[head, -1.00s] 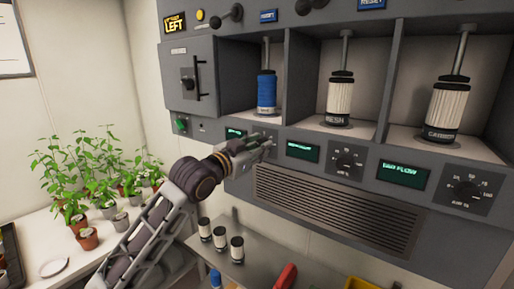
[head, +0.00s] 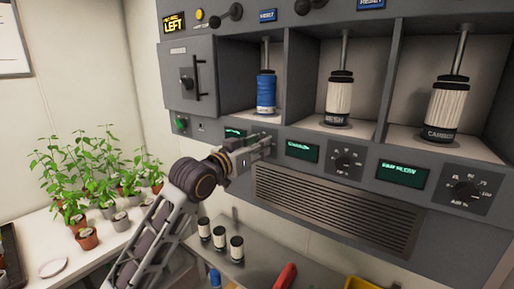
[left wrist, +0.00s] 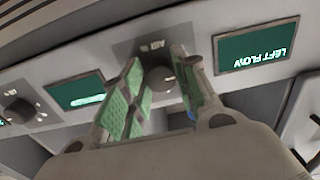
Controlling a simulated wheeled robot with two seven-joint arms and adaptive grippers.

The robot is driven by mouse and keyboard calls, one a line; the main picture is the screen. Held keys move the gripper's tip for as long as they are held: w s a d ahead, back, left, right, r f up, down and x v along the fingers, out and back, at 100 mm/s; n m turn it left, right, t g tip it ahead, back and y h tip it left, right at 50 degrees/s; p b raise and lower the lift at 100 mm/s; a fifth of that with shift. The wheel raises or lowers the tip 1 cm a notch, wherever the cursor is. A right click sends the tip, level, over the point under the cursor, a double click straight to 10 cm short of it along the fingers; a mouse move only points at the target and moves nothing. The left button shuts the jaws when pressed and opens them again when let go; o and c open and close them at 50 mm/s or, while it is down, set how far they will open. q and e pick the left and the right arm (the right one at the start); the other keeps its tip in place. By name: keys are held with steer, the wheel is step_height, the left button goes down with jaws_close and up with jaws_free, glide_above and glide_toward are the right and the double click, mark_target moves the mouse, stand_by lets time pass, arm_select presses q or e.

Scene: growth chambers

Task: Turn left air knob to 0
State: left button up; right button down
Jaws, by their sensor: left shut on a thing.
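The left air knob (left wrist: 160,79) is a dark round knob on a grey panel, beside the green display reading LEFT FLOW (left wrist: 257,52) in the left wrist view. My left gripper (head: 266,143) is at this knob on the cabinet front in the head view. In the left wrist view its green-padded fingers (left wrist: 156,85) stand on either side of the knob and are shut on it. The knob's dial marks are mostly hidden, so its setting cannot be read. My right gripper is not in view.
The middle knob (head: 346,161) and right knob (head: 465,191) sit further right on the same panel. A vent grille (head: 335,210) is below. Filter cartridges stand in bays above. Potted plants (head: 88,236) stand on the left bench, and several small cartridges (head: 237,249) on the lower shelf.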

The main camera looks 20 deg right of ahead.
arm_select(q)
steer(key=o, duration=1)
steer(key=shift+f, duration=0.15)
steer(key=v, duration=1.2)
